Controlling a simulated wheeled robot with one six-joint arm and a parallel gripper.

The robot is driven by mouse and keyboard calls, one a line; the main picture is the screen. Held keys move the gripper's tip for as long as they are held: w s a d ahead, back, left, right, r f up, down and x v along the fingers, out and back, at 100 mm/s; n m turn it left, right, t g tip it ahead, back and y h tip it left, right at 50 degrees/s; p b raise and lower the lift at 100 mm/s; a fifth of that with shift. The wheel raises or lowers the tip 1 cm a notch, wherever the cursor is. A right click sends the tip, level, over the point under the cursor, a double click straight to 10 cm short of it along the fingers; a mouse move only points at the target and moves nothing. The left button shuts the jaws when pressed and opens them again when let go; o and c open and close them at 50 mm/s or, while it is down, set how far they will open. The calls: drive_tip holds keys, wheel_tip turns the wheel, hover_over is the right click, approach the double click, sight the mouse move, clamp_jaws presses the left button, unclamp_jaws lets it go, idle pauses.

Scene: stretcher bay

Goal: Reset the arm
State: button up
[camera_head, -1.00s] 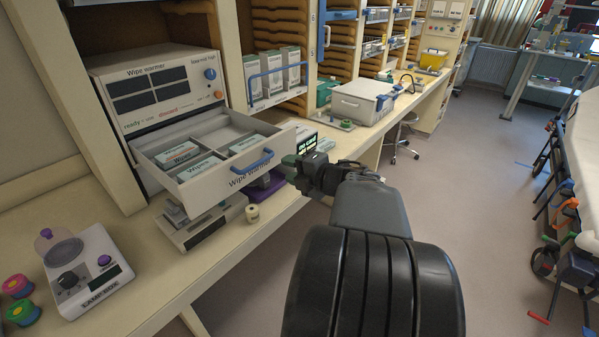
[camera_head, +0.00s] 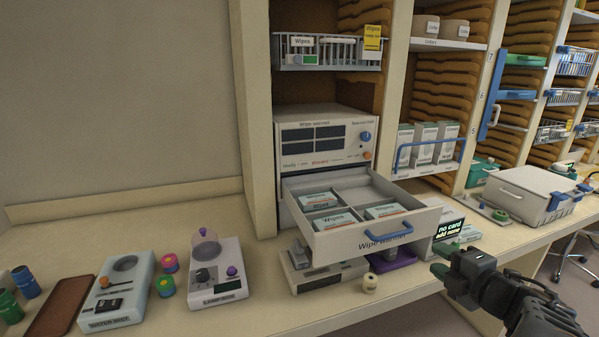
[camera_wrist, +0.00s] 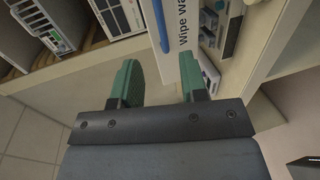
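My gripper (camera_head: 451,275) is at the lower right of the head view, in front of the counter and to the right of the open wipe warmer drawer. In the wrist view my gripper (camera_wrist: 160,85) shows two green fingers spread apart with nothing between them. The drawer (camera_head: 411,221) is pulled out and holds several wipes packs. Its front and blue handle (camera_wrist: 158,22) show just beyond the fingers in the wrist view, and the fingers look apart from the handle. Part of my arm is cut off at the frame's edge.
The wipe warmer (camera_head: 323,142) stands in the shelf bay, its drawer jutting over the counter (camera_head: 250,305). A lamp device (camera_head: 216,275), a small roll (camera_head: 370,283) and a card display (camera_head: 447,232) stand near the drawer. A white case (camera_head: 528,192) is at the right.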

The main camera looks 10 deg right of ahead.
drive_tip(key=s+d+f+m+g+h, duration=0.2)
drive_tip(key=d+m+g+h, duration=0.3)
drive_tip(key=m, duration=0.4)
drive_tip(key=s+d+f+m+g+h, duration=0.3)
drive_tip(key=d+m+h, duration=0.3)
drive_tip(key=m, duration=0.4)
drive_tip(key=a+f+g+y, duration=0.1)
drive_tip(key=a+y, duration=0.3)
drive_tip(key=a, duration=1.1)
drive_tip(key=s+a+f+m+g+y, duration=0.1)
drive_tip(key=a+f+g+y, duration=0.1)
drive_tip(key=a, duration=1.2)
drive_tip(key=shift+a+f+y, duration=0.4)
drive_tip(key=shift+f+y, duration=0.2)
drive_tip(key=shift+y, duration=0.4)
drive_tip(key=shift+s+d, duration=0.1)
